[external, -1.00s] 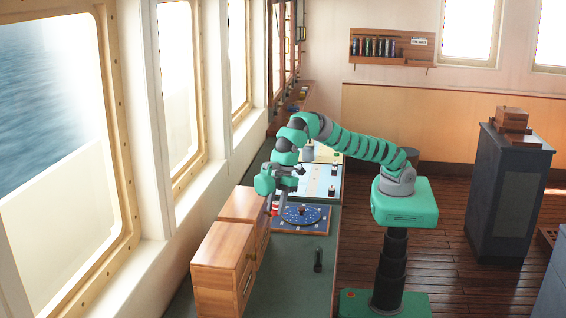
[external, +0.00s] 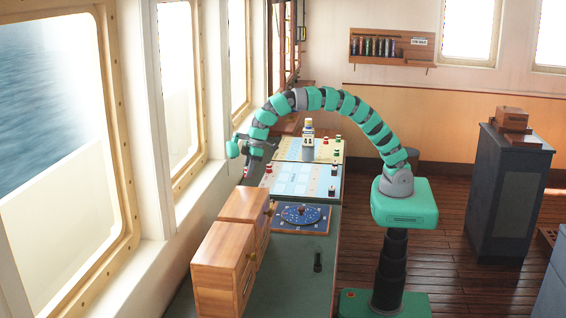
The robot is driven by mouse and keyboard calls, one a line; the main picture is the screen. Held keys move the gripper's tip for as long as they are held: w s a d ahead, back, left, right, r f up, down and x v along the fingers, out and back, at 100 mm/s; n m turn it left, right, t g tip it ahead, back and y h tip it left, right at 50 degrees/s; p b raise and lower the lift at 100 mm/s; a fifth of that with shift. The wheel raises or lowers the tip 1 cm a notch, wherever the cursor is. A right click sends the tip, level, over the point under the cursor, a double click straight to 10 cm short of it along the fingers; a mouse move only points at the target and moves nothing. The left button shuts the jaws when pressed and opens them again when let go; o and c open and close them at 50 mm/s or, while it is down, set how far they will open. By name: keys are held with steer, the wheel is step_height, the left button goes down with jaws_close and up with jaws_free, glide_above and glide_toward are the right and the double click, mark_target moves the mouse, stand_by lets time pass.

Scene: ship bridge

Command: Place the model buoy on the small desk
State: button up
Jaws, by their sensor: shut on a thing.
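My gripper (external: 258,158) is at the end of my arched arm, at the window side of the long green-topped counter (external: 288,265), near the left edge of the chart boards. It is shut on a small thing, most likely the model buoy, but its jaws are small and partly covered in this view. A small red and white piece (external: 268,168) shows right beside the jaws; I cannot tell for sure whether it is in them or stands on the chart behind. Which surface is the small desk is not clear; a dark cabinet (external: 503,205) stands at the right.
Chart boards (external: 295,180) on the counter carry several small red, green and dark pieces and a bottle (external: 308,133). A blue dial (external: 301,215), two wooden boxes (external: 222,262) and a dark upright thing (external: 317,262) are nearer. A wooden box (external: 512,118) tops the cabinet.

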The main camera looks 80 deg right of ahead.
steer(key=s+d+f+m+b, duration=0.1)
steer(key=d+f, duration=0.3)
steer(key=d, duration=0.5)
steer(key=s+d+f+m+h+b, duration=0.1)
steer(key=s+d+f+m, duration=0.1)
steer(key=d, duration=0.8)
steer(key=s+d+f+m+b, duration=0.1)
steer(key=d+f+m+b, duration=0.1)
steer(key=d+f, duration=0.4)
steer(key=shift+s+d+f+m+h, duration=0.1)
steer(key=shift+d+m+h, duration=0.1)
steer(key=shift+d, duration=0.4)
steer(key=shift+s+d+r+m+h, duration=0.1)
steer(key=shift+d+m, duration=0.1)
steer(key=shift+d, duration=0.4)
steer(key=shift+s+d+f+m+h, duration=0.1)
steer(key=shift+d+m, duration=0.1)
steer(key=shift+d, duration=0.4)
